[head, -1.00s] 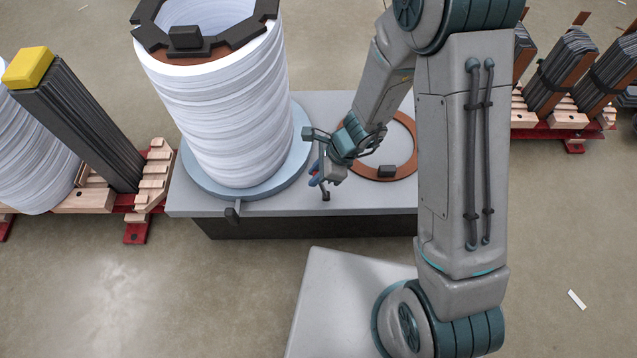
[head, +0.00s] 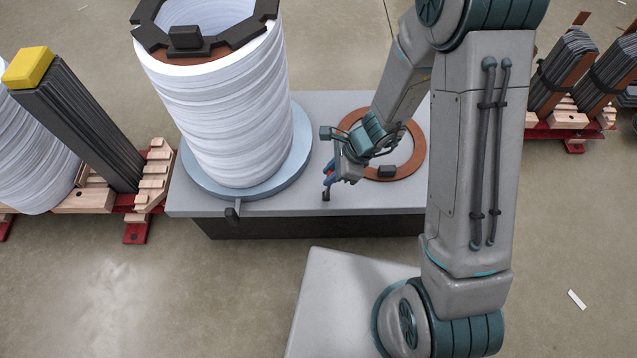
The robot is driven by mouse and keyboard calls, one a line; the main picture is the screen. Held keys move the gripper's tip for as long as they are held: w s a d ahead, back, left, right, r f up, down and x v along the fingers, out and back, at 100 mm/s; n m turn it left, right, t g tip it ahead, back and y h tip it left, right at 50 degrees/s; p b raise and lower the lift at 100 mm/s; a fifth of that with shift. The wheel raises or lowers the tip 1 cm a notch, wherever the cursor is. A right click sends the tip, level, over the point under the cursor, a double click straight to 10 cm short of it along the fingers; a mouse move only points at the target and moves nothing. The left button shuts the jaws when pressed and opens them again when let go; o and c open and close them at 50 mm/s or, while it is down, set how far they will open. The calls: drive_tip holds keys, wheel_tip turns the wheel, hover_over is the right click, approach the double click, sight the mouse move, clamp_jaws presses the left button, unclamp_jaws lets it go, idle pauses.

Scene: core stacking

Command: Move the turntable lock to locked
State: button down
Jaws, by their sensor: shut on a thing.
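The turntable (head: 300,160) is a round blue-grey disc on the left of a grey platform, under a tall white stack. A small dark bracket (head: 232,211) sits at its front edge. My gripper (head: 329,175) is right of the disc, low over the platform's front part. It is shut on a small part with blue and red on it, which appears to be the turntable lock's handle (head: 329,180). A short black post (head: 326,195) shows just below it. The fingers hide much of the handle, and its exact tilt is too small to tell.
The white stack (head: 215,110) stands close on the left. Laminated dark stacks on red stands flank the platform.

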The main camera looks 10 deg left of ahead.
drive_tip(key=shift+w+d, duration=0.1)
drive_tip(key=shift+w, duration=0.05)
drive_tip(key=shift+w+d+f+b, duration=0.2)
drive_tip(key=shift+d, duration=0.65)
drive_tip(key=shift+w+d+f+b, duration=0.15)
drive_tip(key=shift+d, duration=0.65)
drive_tip(key=shift+w+d+f+b, duration=0.2)
drive_tip(key=shift+d+f+b, duration=0.2)
drive_tip(key=shift+d, duration=0.35)
drive_tip(key=shift+w+d+f+b, duration=0.2)
drive_tip(key=shift+d+f+b, duration=0.2)
drive_tip(key=shift+d, duration=0.35)
drive_tip(key=shift+d+f, duration=0.1)
drive_tip(key=shift+w+d+f+b, duration=0.15)
drive_tip(key=shift+d+f+b, duration=0.35)
drive_tip(key=shift+d+f, duration=0.1)
drive_tip(key=shift+w+d+f+b, duration=0.15)
drive_tip(key=shift+d+f+b, duration=0.35)
drive_tip(key=shift+d+f, duration=0.05)
